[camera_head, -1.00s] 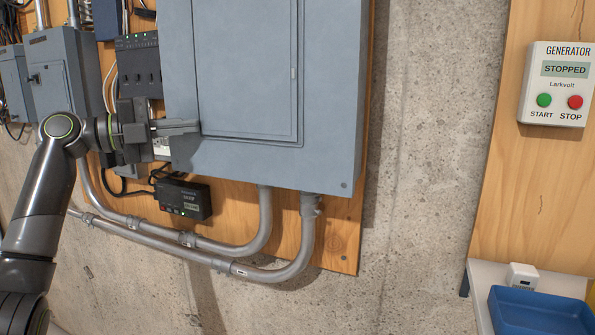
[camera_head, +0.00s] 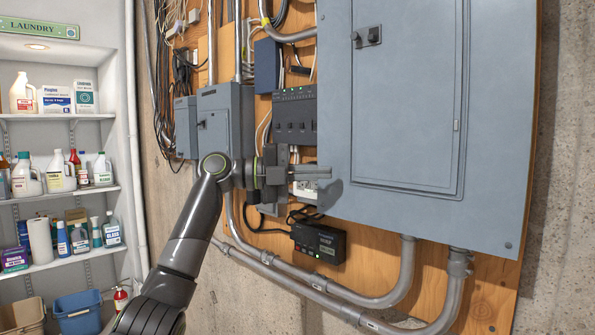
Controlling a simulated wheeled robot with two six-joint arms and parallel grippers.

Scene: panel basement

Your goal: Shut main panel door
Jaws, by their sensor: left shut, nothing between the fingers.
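The main panel is the large grey box (camera_head: 490,160) on the plywood board. Its door (camera_head: 405,110) lies flush in the front cover, with a dark latch (camera_head: 367,36) at the upper left of the door. My left gripper (camera_head: 328,173) comes in from the left, with its fingers shut and empty. Its fingertips are in front of the panel's lower left edge, left of the door. I cannot tell whether they touch the box. My right gripper is not in view.
A smaller grey box (camera_head: 225,120) and a black module (camera_head: 294,115) are left of the panel. A small black device (camera_head: 318,242) and conduits (camera_head: 400,290) run below. Laundry shelves (camera_head: 70,195) stand at the far left, with a blue bin (camera_head: 78,312) beneath.

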